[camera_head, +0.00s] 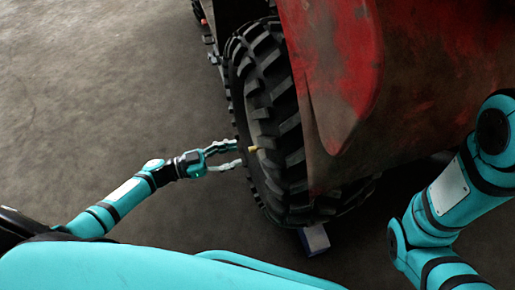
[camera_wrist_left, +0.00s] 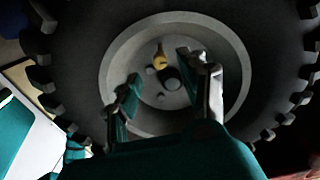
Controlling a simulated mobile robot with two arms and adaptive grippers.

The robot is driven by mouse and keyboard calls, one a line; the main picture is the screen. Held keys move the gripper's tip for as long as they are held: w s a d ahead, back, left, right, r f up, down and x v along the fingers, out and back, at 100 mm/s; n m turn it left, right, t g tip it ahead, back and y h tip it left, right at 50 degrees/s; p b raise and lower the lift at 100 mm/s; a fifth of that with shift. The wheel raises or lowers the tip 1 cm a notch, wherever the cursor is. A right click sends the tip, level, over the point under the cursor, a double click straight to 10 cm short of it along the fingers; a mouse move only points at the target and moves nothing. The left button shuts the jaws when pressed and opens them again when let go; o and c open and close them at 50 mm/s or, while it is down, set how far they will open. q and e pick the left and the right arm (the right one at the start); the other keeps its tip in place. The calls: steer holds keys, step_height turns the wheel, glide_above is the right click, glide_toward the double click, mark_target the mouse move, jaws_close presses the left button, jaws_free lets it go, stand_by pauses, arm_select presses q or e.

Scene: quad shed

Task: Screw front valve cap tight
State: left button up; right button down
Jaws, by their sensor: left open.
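The front valve cap (camera_head: 253,149) is a small yellow piece at the wheel's face in the head view. It also shows in the left wrist view (camera_wrist_left: 160,61), on the pale hub just beyond and between the fingertips. My left gripper (camera_head: 237,155) is open, its two fingers pointing at the wheel, and its fingertips stop just short of the cap. It also shows in the left wrist view (camera_wrist_left: 162,68), with nothing between the fingers. The black knobbly front tyre (camera_head: 268,90) surrounds the grey rim (camera_wrist_left: 118,82). My right arm shows at the right; its gripper is out of view.
The worn red fender (camera_head: 345,60) overhangs the tyre on the right. A bluish block (camera_head: 314,239) sits on the floor by the tyre's bottom. The concrete floor (camera_head: 90,90) left of the wheel is clear.

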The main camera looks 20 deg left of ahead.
mark_target(257, 148)
arm_select(q)
steer(key=b+x, duration=0.1)
steer(key=x, duration=0.7)
steer(key=shift+c, duration=0.3)
jaws_close()
